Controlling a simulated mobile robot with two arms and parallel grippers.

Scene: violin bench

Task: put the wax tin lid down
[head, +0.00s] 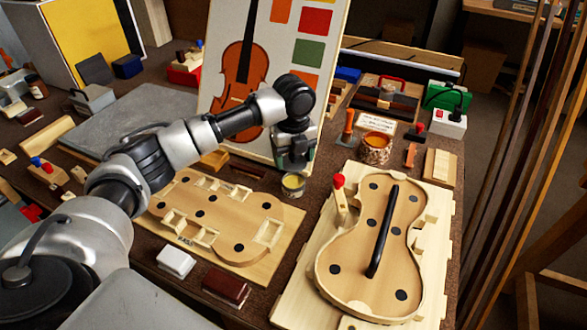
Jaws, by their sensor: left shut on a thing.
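My left gripper (294,160) hangs pointing down in front of the violin poster, above and just behind the wax tin. It is shut on the wax tin lid, which is mostly hidden by the fingers. The wax tin (293,185) is a small round can with yellow wax showing at its open top. It stands on the brown bench at the back right edge of the left wooden form board. My right gripper is not in view.
The left form board (276,247) has wooden blocks on it. The right board holds a violin-shaped frame (345,285) with a black bar. A white block (176,262) and a brown block (226,287) lie in front. A copper pot (375,149) stands behind right. The poster (226,95) stands behind the gripper.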

